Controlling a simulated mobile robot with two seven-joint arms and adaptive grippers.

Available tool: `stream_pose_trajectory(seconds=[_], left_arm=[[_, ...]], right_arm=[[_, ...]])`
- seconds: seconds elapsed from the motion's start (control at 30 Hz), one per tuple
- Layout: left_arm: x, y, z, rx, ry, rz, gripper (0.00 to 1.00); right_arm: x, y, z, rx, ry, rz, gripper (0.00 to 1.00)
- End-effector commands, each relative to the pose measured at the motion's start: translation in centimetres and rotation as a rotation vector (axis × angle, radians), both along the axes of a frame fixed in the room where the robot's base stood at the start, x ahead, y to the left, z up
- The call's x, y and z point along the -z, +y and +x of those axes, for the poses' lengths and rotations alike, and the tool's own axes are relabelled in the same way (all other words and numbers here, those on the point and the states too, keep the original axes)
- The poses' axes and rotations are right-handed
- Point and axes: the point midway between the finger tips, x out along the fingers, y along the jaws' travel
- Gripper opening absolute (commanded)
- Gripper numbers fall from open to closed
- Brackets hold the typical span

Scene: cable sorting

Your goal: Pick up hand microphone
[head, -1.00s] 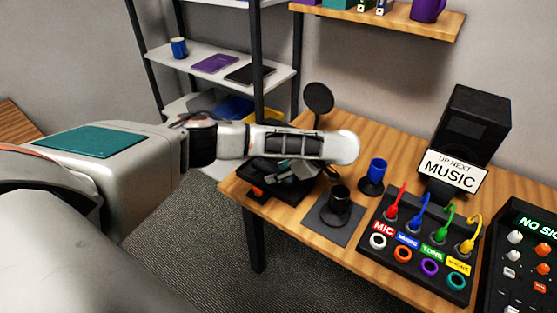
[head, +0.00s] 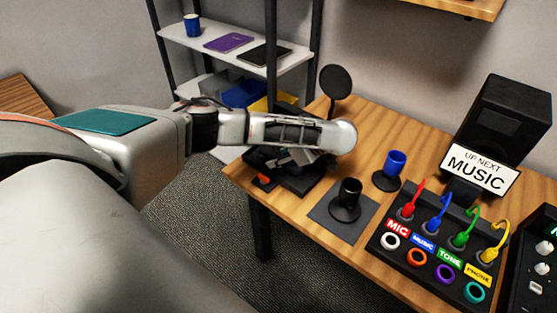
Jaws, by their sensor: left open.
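My left arm reaches in from the left over the near left part of the wooden table. My left gripper (head: 298,160) points down at a black base (head: 304,188) at the table's left end and is open. The wrist and fingers cover much of this base, and I cannot make out clearly what lies between the fingers. I cannot surely identify the hand microphone. A short black upright cylinder (head: 347,196) on a round foot stands on a dark square mat (head: 327,222). A similar blue cylinder (head: 394,164) stands behind it to the right. My right gripper is not in view.
A round black disc (head: 335,81) stands up behind my wrist. A box with coloured cables (head: 418,243), a black speaker (head: 510,115) and a MUSIC sign (head: 479,172) are to the right. Shelves (head: 270,62) stand behind at left.

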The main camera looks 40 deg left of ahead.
Motion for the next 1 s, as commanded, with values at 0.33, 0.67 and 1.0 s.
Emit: stream_pose_trajectory(seconds=[0.33,0.67,1.0], left_arm=[[0.0,0.1,0.1,0.001,-0.001,-0.001,0.14],[-0.1,0.1,0.1,0.001,-0.002,0.0,0.0],[-5.0,0.2,0.2,0.002,-0.008,0.001,0.0]], right_arm=[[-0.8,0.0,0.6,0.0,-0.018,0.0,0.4],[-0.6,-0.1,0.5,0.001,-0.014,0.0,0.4],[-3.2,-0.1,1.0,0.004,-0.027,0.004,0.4]])
